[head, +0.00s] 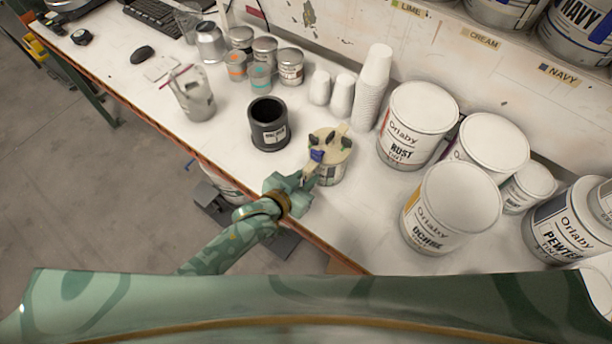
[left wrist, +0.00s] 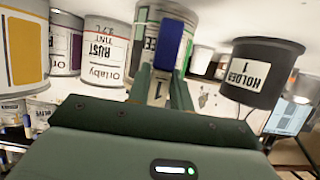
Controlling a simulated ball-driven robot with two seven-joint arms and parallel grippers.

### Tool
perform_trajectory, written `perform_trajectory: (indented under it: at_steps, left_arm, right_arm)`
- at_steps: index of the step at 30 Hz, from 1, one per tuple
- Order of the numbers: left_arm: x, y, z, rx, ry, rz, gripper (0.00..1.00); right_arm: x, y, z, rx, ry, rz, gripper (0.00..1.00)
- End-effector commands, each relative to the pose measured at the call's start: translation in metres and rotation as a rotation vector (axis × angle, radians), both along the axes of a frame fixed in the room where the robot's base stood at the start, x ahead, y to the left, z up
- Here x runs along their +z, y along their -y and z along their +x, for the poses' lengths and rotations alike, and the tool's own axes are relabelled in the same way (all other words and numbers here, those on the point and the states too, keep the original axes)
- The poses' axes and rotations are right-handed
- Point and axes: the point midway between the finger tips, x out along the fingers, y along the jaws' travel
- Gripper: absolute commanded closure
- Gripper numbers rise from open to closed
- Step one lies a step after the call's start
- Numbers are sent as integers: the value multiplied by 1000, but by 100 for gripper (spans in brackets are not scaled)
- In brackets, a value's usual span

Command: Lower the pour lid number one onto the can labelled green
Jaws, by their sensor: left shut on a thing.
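The pour lid number one (head: 328,142) is beige with dark parts and a blue piece, and lies over the top of a can (head: 331,175) near the table's front edge. In the left wrist view, where labels appear upside down, this can (left wrist: 150,32) shows a green patch and part of a label, behind the blue piece (left wrist: 171,38). My left gripper (head: 307,180) is shut on the lid's front part, marked 1 (left wrist: 158,91); its fingers (left wrist: 162,78) also show in the left wrist view. I cannot tell whether the lid touches the can's rim. My right gripper is not in view.
A black holder (head: 269,122) stands left of the can. The rust can (head: 421,115) and ochre can (head: 450,208) stand to the right. Stacked white cups (head: 371,85) stand behind. A pitcher (head: 194,97) and several small cans are farther left. Bare tabletop lies around the can.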

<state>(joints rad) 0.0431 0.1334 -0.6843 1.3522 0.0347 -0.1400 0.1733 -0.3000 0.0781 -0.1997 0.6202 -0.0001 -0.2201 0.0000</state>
Motion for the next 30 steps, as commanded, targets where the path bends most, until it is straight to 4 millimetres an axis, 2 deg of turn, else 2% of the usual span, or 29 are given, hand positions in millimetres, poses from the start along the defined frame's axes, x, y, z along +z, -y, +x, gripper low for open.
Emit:
perform_trajectory:
  at_steps: [3,4,6,20,25,30]
  left_arm:
    - [0,0,0,0,1,-1,100]
    - [0,0,0,0,1,-1,70]
    - [0,0,0,0,0,0,53]
    - [1,-2,-3,0,-2,1,53]
    - [13,-18,-24,0,-2,2,53]
    - [30,-43,-60,-1,-3,2,53]
  right_arm:
    - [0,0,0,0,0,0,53]
    - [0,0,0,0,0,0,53]
    - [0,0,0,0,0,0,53]
    - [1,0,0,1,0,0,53]
    - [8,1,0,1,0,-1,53]
    - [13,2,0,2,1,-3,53]
